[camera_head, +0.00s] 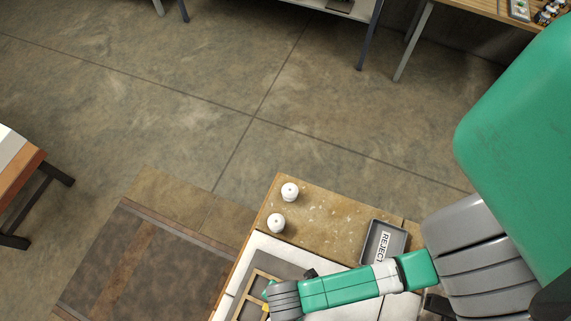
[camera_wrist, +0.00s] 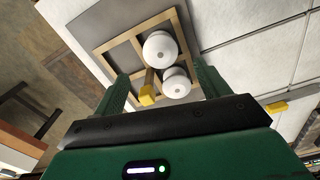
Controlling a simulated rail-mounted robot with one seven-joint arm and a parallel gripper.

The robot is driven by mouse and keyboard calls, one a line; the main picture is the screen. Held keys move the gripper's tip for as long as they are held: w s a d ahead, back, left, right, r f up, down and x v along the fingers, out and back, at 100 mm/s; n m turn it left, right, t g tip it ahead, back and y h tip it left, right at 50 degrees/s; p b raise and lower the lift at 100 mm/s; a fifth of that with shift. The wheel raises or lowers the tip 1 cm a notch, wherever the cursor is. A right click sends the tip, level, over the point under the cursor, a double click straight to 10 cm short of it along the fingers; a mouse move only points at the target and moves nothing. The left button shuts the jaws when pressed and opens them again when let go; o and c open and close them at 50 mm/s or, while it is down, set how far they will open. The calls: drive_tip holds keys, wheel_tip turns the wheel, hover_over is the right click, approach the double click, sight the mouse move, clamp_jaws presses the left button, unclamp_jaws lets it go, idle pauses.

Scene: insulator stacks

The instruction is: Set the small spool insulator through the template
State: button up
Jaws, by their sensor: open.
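The template is a wooden frame with square openings (camera_wrist: 113,54) on a dark grey plate; it shows partly in the head view (camera_head: 244,292). Two white spool insulators, a far one (camera_wrist: 160,48) and a near one (camera_wrist: 176,82), sit in or over its openings in the wrist view. I cannot tell how deep they sit. My gripper (camera_wrist: 163,88) is open, with its green fingers either side of the near insulator in the picture, the right finger closer. Contact is unclear. Two more white insulators stand on the bench, one behind (camera_head: 290,191) and one in front (camera_head: 276,222).
A grey tray marked REJECT (camera_head: 384,242) stands on the bench, right of the loose insulators. A yellow block (camera_wrist: 147,95) shows at the template's near edge. A second yellow piece (camera_wrist: 277,107) lies to the right. White panels (camera_wrist: 255,45) beside the template look clear.

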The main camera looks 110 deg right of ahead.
wheel_tip(320, 180, up, 4)
drive_tip(key=shift+f, duration=0.25)
drive_tip(key=w+r+m+t, duration=0.1)
drive_tip(key=w+r+t, duration=0.2)
drive_tip(key=w+r, duration=0.45)
drive_tip(key=w+r+t, duration=0.3)
drive_tip(key=w+r, duration=0.2)
drive_tip(key=w, duration=0.6)
drive_tip(key=w+r+m+t+h, duration=0.1)
drive_tip(key=w+r+t, duration=0.2)
drive_tip(key=w+r, duration=0.35)
drive_tip(key=w+r+m+t, duration=0.1)
drive_tip(key=w+r+t, duration=0.25)
drive_tip(key=r, duration=0.65)
drive_tip(key=w+a+r+m+t, duration=0.15)
drive_tip(key=r+t, duration=0.25)
drive_tip(key=r, duration=1)
drive_tip(key=w+a+r+m+t, duration=0.15)
drive_tip(key=r+t, duration=0.25)
drive_tip(key=r, duration=1)
drive_tip(key=s+a+r+t, duration=0.1)
drive_tip(key=s+r+t, duration=0.1)
drive_tip(key=r, duration=0.5)
drive_tip(key=s+a+r+t+y, duration=0.1)
drive_tip(key=s+r+t, duration=0.1)
drive_tip(key=r, duration=0.6)
drive_tip(key=shift+s, duration=0.75)
